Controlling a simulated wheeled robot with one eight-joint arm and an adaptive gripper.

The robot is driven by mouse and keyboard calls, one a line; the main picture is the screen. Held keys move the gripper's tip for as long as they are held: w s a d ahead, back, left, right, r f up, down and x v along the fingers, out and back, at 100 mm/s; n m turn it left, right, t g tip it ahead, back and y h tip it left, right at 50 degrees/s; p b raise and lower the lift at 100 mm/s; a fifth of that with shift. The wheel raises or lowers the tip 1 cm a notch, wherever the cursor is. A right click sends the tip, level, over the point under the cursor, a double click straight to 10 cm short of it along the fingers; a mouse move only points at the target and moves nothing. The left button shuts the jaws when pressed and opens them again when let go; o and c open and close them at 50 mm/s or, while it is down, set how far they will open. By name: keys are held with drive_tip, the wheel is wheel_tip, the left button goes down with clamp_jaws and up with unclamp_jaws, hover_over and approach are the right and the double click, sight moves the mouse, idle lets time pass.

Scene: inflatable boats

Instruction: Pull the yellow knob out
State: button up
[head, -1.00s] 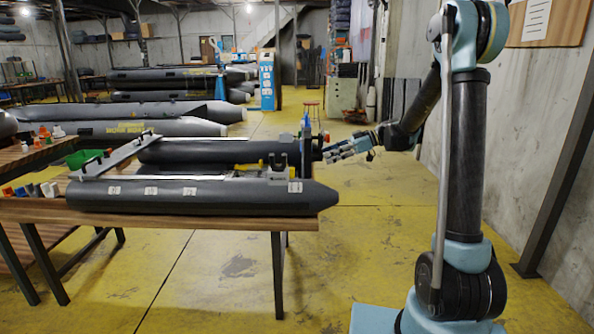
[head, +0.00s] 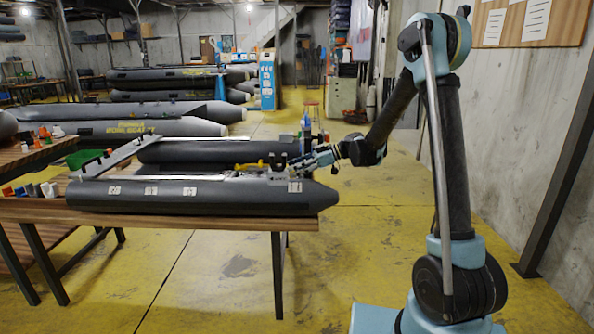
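A small yellow part (head: 249,166) lies between the two dark tubes of the inflatable boat on the table; I cannot tell whether it is the yellow knob, and no other knob shows clearly. My gripper (head: 294,169) is over the near right part of the boat, beside the grey bracket (head: 277,162) on the stern board and right of the yellow part. The fingertips are small and blend with the bracket, so I cannot tell whether they are open or touch anything.
The boat's near tube (head: 190,195) runs along the wooden table (head: 180,222). A green tray (head: 84,159) and small coloured parts (head: 38,190) stand at the left. More boats (head: 130,130) lie behind.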

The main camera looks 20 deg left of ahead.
drive_tip(key=shift+a, duration=0.1)
clamp_jaws()
drive_tip(key=shift+w+d, duration=0.2)
drive_tip(key=shift+d, duration=0.4)
drive_tip(key=shift+w+d, duration=0.15)
drive_tip(key=shift+d, duration=0.45)
unclamp_jaws()
drive_tip(key=shift+d, duration=0.1)
drive_tip(key=v, duration=1.1)
drive_tip(key=shift+d, duration=0.35)
drive_tip(key=shift+w+r, duration=0.1)
drive_tip(key=shift+r, duration=0.05)
